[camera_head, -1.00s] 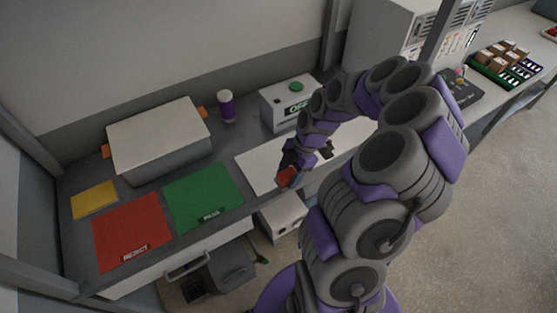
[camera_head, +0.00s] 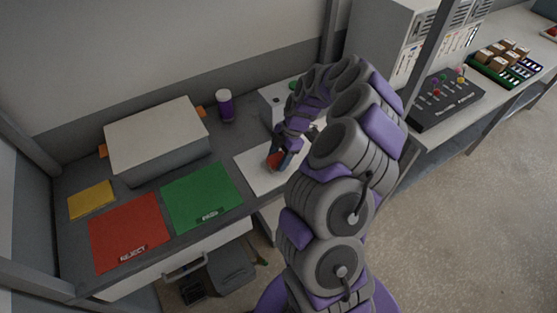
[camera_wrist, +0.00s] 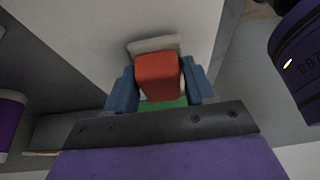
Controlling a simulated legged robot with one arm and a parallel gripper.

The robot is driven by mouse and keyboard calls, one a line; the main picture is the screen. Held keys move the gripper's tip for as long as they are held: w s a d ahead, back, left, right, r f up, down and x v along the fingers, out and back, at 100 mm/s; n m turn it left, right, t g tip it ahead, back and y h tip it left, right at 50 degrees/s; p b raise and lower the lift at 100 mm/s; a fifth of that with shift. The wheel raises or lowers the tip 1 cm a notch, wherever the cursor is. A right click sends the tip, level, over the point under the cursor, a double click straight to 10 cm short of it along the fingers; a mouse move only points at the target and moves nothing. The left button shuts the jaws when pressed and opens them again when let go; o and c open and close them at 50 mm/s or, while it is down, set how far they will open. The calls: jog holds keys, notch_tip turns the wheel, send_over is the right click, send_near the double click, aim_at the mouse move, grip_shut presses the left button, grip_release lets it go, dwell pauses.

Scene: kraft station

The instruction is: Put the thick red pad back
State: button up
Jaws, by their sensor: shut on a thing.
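The thick red pad (camera_wrist: 157,72) is held between the blue fingers of my gripper (camera_wrist: 160,86) in the wrist view. A pale slab edge shows just beyond it, and a strip of green shows below it. In the head view the red pad (camera_head: 273,160) is a small patch at my gripper (camera_head: 280,158), over the white sheet (camera_head: 254,177) on the bench. Whether the pad touches the sheet I cannot tell. My arm hides the right part of the sheet.
Left of the sheet lie a green mat (camera_head: 201,195), a red REJECT mat (camera_head: 128,230) and a yellow mat (camera_head: 92,200). Behind are a grey-white box (camera_head: 155,135), a purple-and-white cylinder (camera_head: 225,106) and a white box (camera_head: 271,102). A knobbed panel (camera_head: 447,98) stands right.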

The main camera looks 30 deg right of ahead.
jog(key=shift+f, duration=0.55)
jog(key=o, duration=1)
jog(key=p+v, duration=0.2)
jog(key=v, duration=1)
jog(key=s+a+r+m+h, duration=0.1)
jog(key=s+a+r+m, duration=0.2)
jog(key=s+a+r, duration=0.35)
jog(key=s+a+r+m, duration=0.25)
jog(key=a+r, duration=0.45)
jog(key=a, duration=0.5)
jog(key=shift+s+a+f+m+g+h, duration=0.25)
jog(key=shift+s+m+h, duration=0.35)
jog(key=shift+s+m, duration=2.45)
jog(key=shift+s+a+f+m+g+h, duration=0.1)
jog(key=shift+s+f+m+g+h, duration=0.75)
jog(key=shift+s, duration=3.95)
jog(key=shift+s+a+r+m+t+h, duration=0.2)
jog(key=shift+s+r+m+t+h, duration=0.15)
jog(key=shift+s+m, duration=2.9)
